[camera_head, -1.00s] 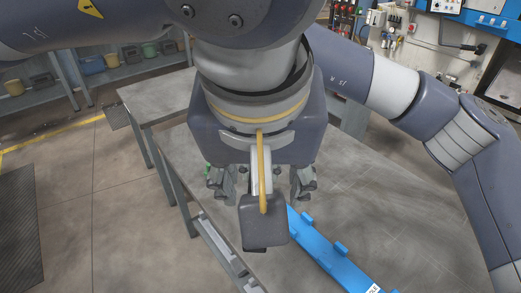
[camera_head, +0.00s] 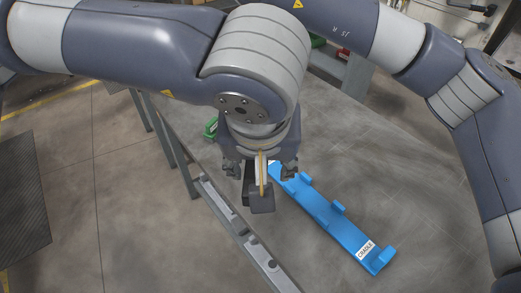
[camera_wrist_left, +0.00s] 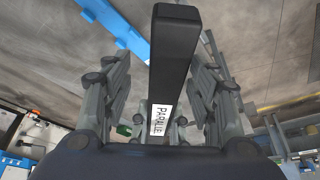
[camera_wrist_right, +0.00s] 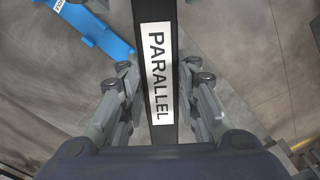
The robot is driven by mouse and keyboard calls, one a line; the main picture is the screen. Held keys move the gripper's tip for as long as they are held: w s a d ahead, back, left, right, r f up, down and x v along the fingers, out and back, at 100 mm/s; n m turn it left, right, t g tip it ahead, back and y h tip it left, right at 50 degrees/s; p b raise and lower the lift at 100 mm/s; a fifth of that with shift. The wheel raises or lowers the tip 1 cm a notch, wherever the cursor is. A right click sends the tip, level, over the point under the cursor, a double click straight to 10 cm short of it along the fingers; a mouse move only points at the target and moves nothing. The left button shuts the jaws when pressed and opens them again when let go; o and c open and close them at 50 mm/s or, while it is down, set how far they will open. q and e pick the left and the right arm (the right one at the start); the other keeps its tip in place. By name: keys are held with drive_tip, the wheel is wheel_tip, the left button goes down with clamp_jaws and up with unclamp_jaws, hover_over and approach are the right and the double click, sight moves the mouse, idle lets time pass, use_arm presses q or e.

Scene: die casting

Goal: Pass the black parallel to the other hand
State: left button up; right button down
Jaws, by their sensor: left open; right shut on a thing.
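The black parallel (camera_wrist_right: 155,90) is a long dark bar with a white PARALLEL label. My right gripper (camera_wrist_right: 160,78) is shut on it, with fingers against both sides in the right wrist view. In the left wrist view the parallel (camera_wrist_left: 174,42) stands between the fingers of my left gripper (camera_wrist_left: 160,80), which is open with gaps on both sides. In the head view my left gripper (camera_head: 259,172) points down above the table, its fingers apart. My right gripper is hidden there behind the left arm. The parallel is mostly hidden there too.
A blue cradle (camera_head: 325,215) with a CRADLE label lies on the grey table (camera_head: 430,170), right of the left gripper. A green object (camera_head: 211,128) sits by the table's left edge. A grey metal rail (camera_head: 228,215) runs along that edge. The right side of the table is clear.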

use_arm(q)
clamp_jaws()
use_arm(e)
drive_tip(key=c, duration=1.1)
unclamp_jaws()
